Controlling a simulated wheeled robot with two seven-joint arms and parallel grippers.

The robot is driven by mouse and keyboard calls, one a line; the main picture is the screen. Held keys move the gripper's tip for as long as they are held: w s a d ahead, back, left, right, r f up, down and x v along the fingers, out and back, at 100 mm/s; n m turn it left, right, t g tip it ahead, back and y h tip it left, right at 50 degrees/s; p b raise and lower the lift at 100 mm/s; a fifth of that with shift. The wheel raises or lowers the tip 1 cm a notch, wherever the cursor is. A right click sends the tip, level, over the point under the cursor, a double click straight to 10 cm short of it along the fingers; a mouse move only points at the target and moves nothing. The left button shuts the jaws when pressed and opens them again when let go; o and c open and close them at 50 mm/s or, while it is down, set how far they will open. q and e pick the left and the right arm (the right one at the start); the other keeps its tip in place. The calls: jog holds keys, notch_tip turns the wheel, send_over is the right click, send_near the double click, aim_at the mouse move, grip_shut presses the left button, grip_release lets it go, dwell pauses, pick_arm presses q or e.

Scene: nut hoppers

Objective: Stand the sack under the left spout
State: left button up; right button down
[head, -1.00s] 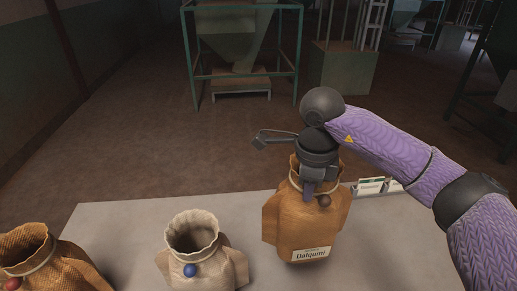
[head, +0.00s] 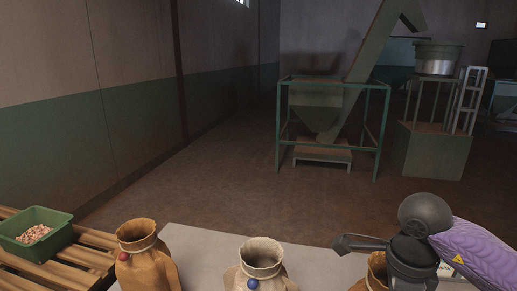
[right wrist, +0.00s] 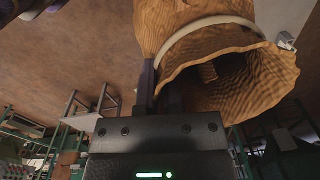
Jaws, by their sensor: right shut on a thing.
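The brown sack (head: 375,272) with a tied neck shows at the bottom right of the head view, cut off by the frame edge. My right gripper (right wrist: 160,95) is shut on this sack's rim; its open mouth fills the upper right of the right wrist view (right wrist: 215,45). A hopper (head: 318,103) in a green frame stands across the floor, its spout (head: 325,136) pointing down over a low stand (head: 322,153). Whether this is the left spout I cannot tell for sure. My left gripper is out of view.
A pale sack (head: 262,258) with a blue bead and a brown sack (head: 140,245) with a red bead stand on the grey table (head: 205,243). A green crate of nuts (head: 38,228) sits on wooden slats at left. Open floor lies between table and hopper.

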jog(key=shift+a+n, duration=0.3)
jog(key=shift+n, duration=0.5)
jog(key=s+a+n, duration=0.5)
jog(key=a+n, duration=0.2)
jog(key=n, duration=1.3)
jog(key=shift+f+n+y, duration=0.3)
jog(key=shift+f+y, duration=0.05)
jog(key=shift+y, duration=0.05)
